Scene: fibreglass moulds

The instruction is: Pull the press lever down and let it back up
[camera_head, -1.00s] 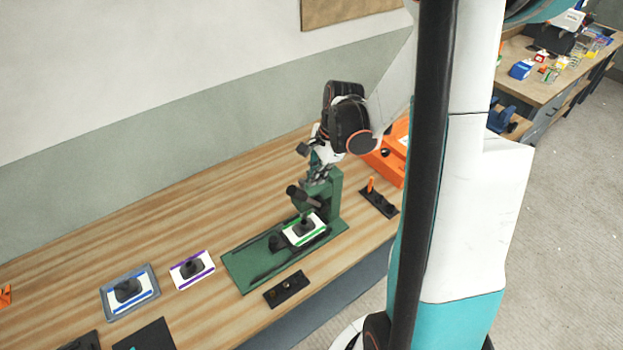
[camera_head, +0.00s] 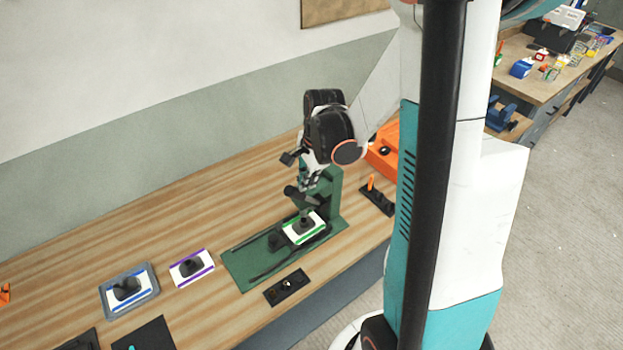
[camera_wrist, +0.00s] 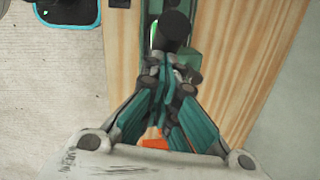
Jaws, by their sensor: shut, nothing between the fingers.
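The green press stands on the wooden bench, with its column (camera_head: 334,192) upright and its flat base (camera_head: 243,268) reaching left. Its black lever handle (camera_head: 293,192) sticks out to the upper left of the column. A white block with a green stripe and a dark knob (camera_head: 303,229) sits on the base. My gripper (camera_head: 305,188) is shut and empty, just above and beside the lever handle. In the wrist view the fingertips (camera_wrist: 168,64) are together, close to the handle's round black end (camera_wrist: 172,30). I cannot tell whether they touch it.
A purple-striped block (camera_head: 191,268) and a blue-striped block in a grey tray (camera_head: 153,291) lie left of the press. A black plate (camera_head: 286,288) lies in front. An orange case (camera_head: 384,160) and a black holder with an orange peg (camera_head: 377,199) are to the right.

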